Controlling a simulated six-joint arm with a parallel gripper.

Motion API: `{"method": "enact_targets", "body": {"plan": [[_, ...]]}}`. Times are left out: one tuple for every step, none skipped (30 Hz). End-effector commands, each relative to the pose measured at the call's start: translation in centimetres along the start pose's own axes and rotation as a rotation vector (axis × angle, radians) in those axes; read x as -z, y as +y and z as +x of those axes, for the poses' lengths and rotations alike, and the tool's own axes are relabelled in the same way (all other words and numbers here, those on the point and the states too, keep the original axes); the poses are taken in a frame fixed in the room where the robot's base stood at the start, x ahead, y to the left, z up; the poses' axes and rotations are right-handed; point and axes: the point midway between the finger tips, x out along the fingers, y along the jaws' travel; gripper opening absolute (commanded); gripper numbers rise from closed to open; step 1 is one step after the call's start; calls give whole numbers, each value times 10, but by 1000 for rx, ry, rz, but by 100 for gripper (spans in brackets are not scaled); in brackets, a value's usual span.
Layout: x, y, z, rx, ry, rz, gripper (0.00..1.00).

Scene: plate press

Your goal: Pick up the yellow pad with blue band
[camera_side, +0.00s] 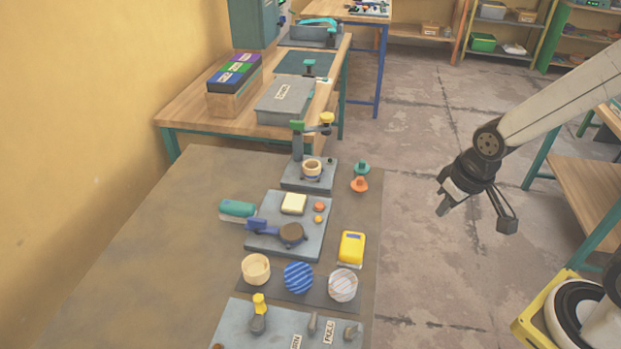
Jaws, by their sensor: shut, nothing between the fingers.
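The yellow pad with blue band (351,250) lies at the right edge of the brown table, with its blue mark near the far end. A pale strip shows under its near edge. My gripper (444,208) hangs in the air to the right of the table, above the floor in the picture.
A grey plate (263,241) left of the pad holds a pale yellow block (293,203) and a dark-headed, blue-handled tool (291,235). Orange (360,184) and green knobs (362,167) stand beyond.

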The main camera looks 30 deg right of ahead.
Motion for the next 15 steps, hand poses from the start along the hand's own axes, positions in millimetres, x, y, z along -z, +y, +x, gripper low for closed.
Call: {"method": "enact_targets", "body": {"plan": [[0, 0, 0, 0, 0, 0, 0], [0, 0, 0, 0, 0, 0, 0], [0, 0, 0, 0, 0, 0, 0], [0, 0, 0, 0, 0, 0, 0], [0, 0, 0, 0, 0, 0, 0], [0, 0, 0, 0, 0, 0, 0], [0, 0, 0, 0, 0, 0, 0], [0, 0, 0, 0, 0, 0, 0], [0, 0, 0, 0, 0, 0, 0], [0, 0, 0, 0, 0, 0, 0], [0, 0, 0, 0, 0, 0, 0], [0, 0, 0, 0, 0, 0, 0], [0, 0, 0, 0, 0, 0, 0], [0, 0, 0, 0, 0, 0, 0], [0, 0, 0, 0, 0, 0, 13]]}}
